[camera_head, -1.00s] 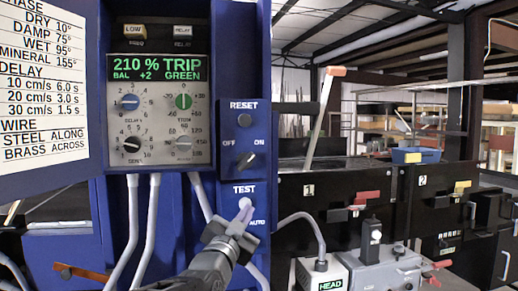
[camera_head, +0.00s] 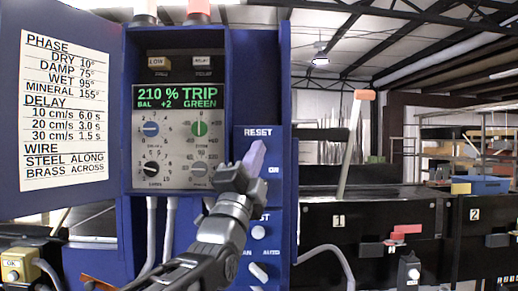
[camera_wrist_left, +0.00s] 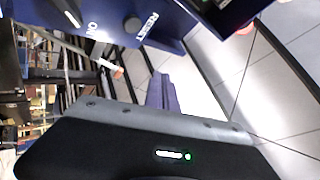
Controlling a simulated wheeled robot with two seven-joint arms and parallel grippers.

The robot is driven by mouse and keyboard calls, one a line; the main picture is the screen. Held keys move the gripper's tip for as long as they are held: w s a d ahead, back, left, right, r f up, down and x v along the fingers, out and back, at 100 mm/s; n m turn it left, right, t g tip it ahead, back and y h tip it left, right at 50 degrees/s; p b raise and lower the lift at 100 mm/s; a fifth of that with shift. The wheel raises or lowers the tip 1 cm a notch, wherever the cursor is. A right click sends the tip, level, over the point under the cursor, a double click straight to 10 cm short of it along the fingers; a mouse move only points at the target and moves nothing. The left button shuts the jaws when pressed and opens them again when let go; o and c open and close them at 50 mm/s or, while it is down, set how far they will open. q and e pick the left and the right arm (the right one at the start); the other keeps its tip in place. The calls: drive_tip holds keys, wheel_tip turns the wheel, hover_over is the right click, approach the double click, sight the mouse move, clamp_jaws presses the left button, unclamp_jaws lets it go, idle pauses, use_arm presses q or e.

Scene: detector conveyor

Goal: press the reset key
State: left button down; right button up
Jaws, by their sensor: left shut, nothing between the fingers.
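The blue control box carries a RESET label (camera_head: 258,132) on its right-hand strip. The key below that label is hidden behind my left gripper (camera_head: 255,158) in the head view. The left wrist view shows a dark round reset key (camera_wrist_left: 131,24) beside the RESET lettering. My left gripper's purple fingers (camera_wrist_left: 163,92) are shut and empty. Their tips lie just below the label in the head view and appear apart from the key in the wrist view. The green display (camera_head: 178,97) reads 210 % TRIP, BAL +2 GREEN. My right gripper is not in view.
A white round button (camera_head: 258,232) and a white lever (camera_head: 258,271) sit lower on the same strip. Several dials fill the panel left of my gripper. An open door with a printed chart (camera_head: 65,110) stands at left. Black units with numbers are at right.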

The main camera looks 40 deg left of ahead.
use_arm(q)
drive_tip(key=shift+w, duration=0.1)
drive_tip(key=w+a+p, duration=0.5)
drive_tip(key=w, duration=0.2)
idle(0.6)
drive_tip(key=shift+w+a, duration=0.1)
drive_tip(key=shift+a, duration=0.1)
idle(1.8)
drive_tip(key=shift+w+a, duration=0.15)
drive_tip(key=shift+w, duration=0.1)
